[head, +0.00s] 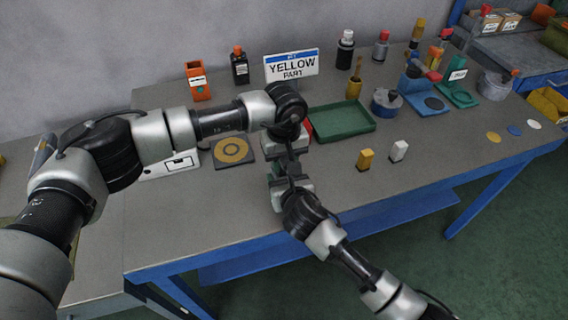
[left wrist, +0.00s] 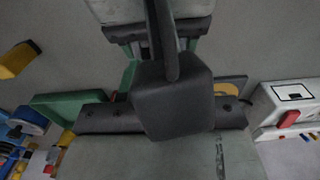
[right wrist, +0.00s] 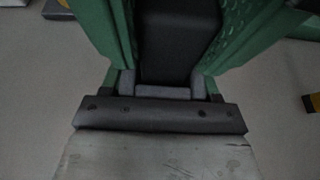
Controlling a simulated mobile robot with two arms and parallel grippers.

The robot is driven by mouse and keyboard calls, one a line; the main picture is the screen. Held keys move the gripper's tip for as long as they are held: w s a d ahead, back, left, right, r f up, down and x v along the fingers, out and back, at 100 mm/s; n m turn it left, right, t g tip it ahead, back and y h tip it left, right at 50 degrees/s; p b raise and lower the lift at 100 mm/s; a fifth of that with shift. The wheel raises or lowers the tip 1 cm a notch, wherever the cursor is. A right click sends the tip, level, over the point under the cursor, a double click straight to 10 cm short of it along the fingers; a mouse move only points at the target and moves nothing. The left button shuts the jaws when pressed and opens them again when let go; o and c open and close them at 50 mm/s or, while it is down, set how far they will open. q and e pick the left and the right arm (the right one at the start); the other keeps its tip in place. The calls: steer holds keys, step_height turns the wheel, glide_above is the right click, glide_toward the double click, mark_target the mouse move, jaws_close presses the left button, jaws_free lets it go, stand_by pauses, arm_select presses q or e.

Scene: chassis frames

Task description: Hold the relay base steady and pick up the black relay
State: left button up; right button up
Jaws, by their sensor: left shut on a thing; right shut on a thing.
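My two grippers face each other closely above the near part of the table. My left gripper (head: 286,132) is shut at a dark grey block (left wrist: 178,100), which seems to be the relay base. The block hides its fingertips in the left wrist view. My right gripper (head: 291,178) comes from the lower right and is shut. In the right wrist view a black block (right wrist: 178,40), seemingly the black relay, sits between its green fingers. A narrow dark bar (left wrist: 162,40) rises from the grey block in the left wrist view. Where base and relay meet is hidden.
A green tray (head: 342,138) lies right of the grippers, with a yellow block (head: 366,160) and a white block (head: 398,151) nearby. A "YELLOW PART" sign (head: 292,67) stands behind.

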arm_select(q)
step_height(320, 180, up, 9)
steer(key=shift+r, duration=0.1)
arm_select(e)
steer(key=o, duration=1.1)
steer(key=shift+s, duration=0.15)
